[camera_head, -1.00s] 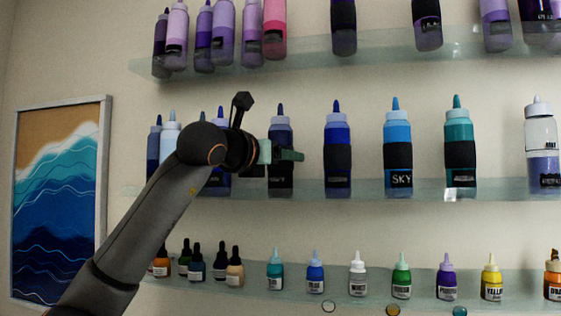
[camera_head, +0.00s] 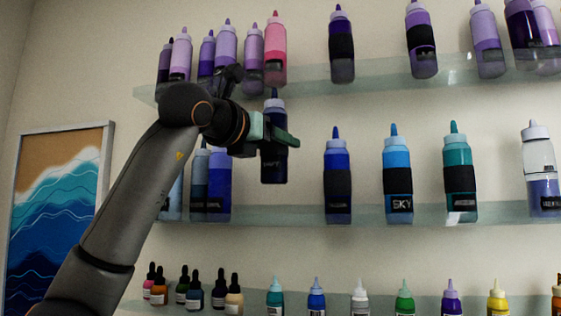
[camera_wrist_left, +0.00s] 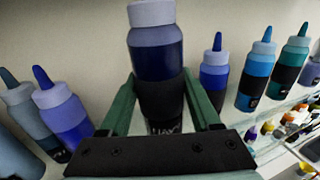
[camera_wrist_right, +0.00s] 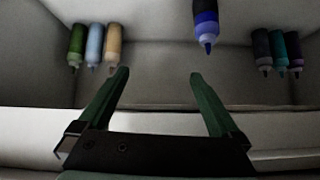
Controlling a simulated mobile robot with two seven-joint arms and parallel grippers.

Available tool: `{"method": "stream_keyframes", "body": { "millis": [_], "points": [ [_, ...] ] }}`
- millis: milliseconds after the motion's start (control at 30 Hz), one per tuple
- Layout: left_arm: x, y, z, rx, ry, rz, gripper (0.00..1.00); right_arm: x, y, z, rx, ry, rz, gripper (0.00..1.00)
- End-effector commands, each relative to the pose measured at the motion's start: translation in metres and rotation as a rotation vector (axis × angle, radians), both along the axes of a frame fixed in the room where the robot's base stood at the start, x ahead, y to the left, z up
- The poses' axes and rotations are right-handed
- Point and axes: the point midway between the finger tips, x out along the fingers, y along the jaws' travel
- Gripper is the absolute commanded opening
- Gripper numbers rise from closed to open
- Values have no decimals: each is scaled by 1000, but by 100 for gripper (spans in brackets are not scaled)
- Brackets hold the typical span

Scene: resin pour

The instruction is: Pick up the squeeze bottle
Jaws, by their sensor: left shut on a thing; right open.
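My left gripper (camera_head: 278,138) is shut on a dark navy squeeze bottle (camera_head: 273,166) with a dark band around its middle. The bottle hangs about upright, its base clear of the middle glass shelf (camera_head: 285,214). In the left wrist view the bottle (camera_wrist_left: 155,58) sits between the two green fingers, which press on its band; its tip is out of frame at the top. Its label is partly hidden. My right gripper (camera_wrist_right: 158,74) shows only in the right wrist view, open and empty.
Blue (camera_head: 338,180), sky-blue (camera_head: 397,170) and teal bottles (camera_head: 459,170) stand to the right. More blue bottles (camera_head: 218,180) stand to the left, partly behind my arm. The upper shelf (camera_head: 385,77) with purple and pink bottles is close above. Small bottles line the lower shelf.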

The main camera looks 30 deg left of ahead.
Motion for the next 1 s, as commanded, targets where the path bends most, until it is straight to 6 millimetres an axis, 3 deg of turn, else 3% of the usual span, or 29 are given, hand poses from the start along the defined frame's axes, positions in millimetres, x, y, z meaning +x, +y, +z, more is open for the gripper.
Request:
{"method": "stream_keyframes", "body": {
  "millis": [33,300,500,700,1000],
  "points": [
    [-14,-3,-3,1,-8,-1,0,0,0,-10,0,0,0,99],
    [-86,-22,-1,2,-8,-2,0,0,0,-30,0,1,0,99],
    [-124,-32,-1,0,-5,-1,0,0,0,-38,0,1,0,99],
    [-142,-37,0,-1,-3,-1,0,0,0,-40,0,1,0,99],
    [-146,-38,1,-1,-2,-1,0,0,0,-40,0,1,0,99]
  ]
}}
